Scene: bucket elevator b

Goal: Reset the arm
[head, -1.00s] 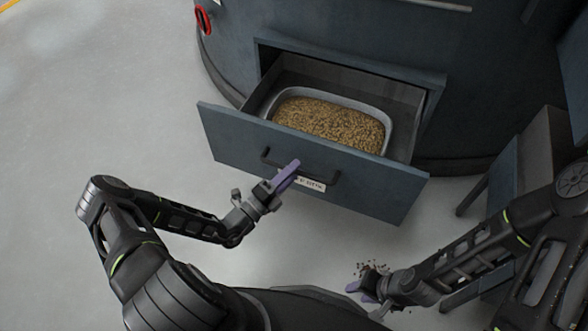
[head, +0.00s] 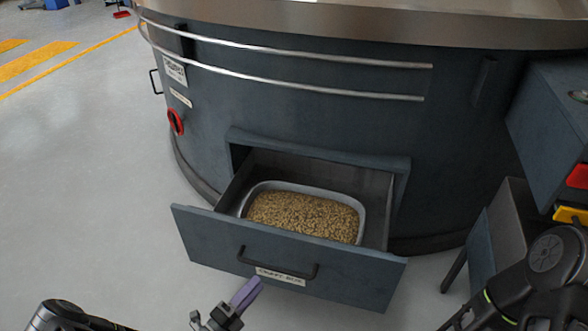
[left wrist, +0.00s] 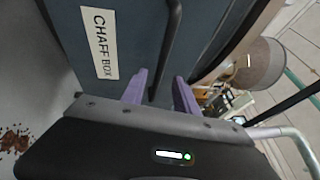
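My left gripper (head: 246,291) is low in the head view, just below the label of an open drawer (head: 335,283). In the left wrist view its two purple fingers (left wrist: 160,92) stand apart with nothing held. The drawer's dark handle (head: 278,264) is above the gripper in the head view. The handle (left wrist: 170,45) lines up with the finger gap in the wrist view; I cannot tell how far off it is. Part of my right arm (head: 545,275) shows at lower right; its gripper is out of the picture.
The drawer juts from a big round blue-grey machine (head: 300,110) and holds a grey tray (head: 363,213) of tan grain. A label reading "CHAFF BOX" (left wrist: 100,43) is on its front. Reddish-brown crumbs (left wrist: 14,141) lie on the floor. Open floor (head: 90,170) is at left.

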